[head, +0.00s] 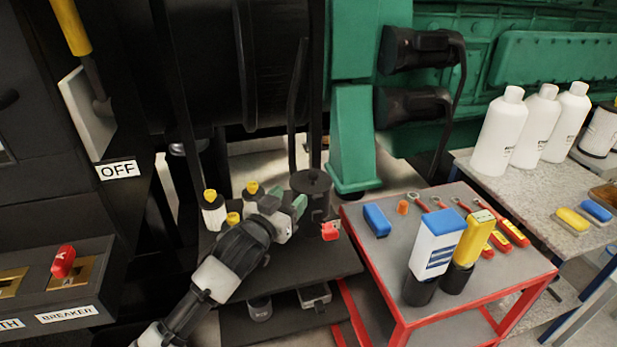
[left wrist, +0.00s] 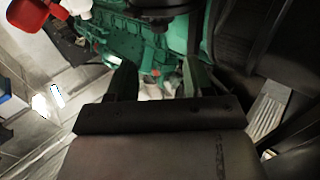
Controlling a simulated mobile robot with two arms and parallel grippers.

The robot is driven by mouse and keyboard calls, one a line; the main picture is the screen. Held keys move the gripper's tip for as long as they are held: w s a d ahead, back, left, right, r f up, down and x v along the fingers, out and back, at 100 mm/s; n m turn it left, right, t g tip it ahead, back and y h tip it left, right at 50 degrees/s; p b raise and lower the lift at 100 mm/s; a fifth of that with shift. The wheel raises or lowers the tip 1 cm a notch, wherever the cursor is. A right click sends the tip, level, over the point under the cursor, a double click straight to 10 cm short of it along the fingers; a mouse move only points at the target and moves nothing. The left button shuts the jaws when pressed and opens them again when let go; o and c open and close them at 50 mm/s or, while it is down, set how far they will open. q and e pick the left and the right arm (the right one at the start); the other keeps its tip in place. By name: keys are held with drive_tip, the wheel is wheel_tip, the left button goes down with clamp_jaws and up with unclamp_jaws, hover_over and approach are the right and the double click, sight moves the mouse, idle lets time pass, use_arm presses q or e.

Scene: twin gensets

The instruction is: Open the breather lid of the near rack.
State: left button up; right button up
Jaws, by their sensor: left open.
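The near rack (head: 315,262) is a low dark two-level stand. On its top stands a black cylindrical canister (head: 312,215) with a round black lid (head: 311,181), which looks like the breather lid and appears to sit on top. A red part (head: 330,231) is on the canister's right side. My left gripper (head: 287,208) is open and empty, close to the canister's left side and in front of it; I cannot tell whether it touches. In the left wrist view its two fingers (left wrist: 160,82) stand apart with nothing between them. My right gripper is not in view.
Yellow-capped bottles (head: 213,209) stand left of my gripper on the rack. A red-framed cart (head: 375,265) with tools and bottles is close on the right. A black upright lever (head: 296,100) rises behind the canister. A breaker panel (head: 75,290) is at left.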

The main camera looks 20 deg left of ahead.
sight(310, 176)
use_arm(q)
drive_tip(key=w, duration=0.3)
drive_tip(key=w+d, duration=0.1)
drive_tip(key=w, duration=0.2)
drive_tip(key=w+d, duration=0.1)
drive_tip(key=w, duration=0.2)
drive_tip(key=shift+w+p, duration=0.1)
drive_tip(key=shift+p, duration=0.25)
drive_tip(key=shift+a, duration=0.1)
clamp_jaws()
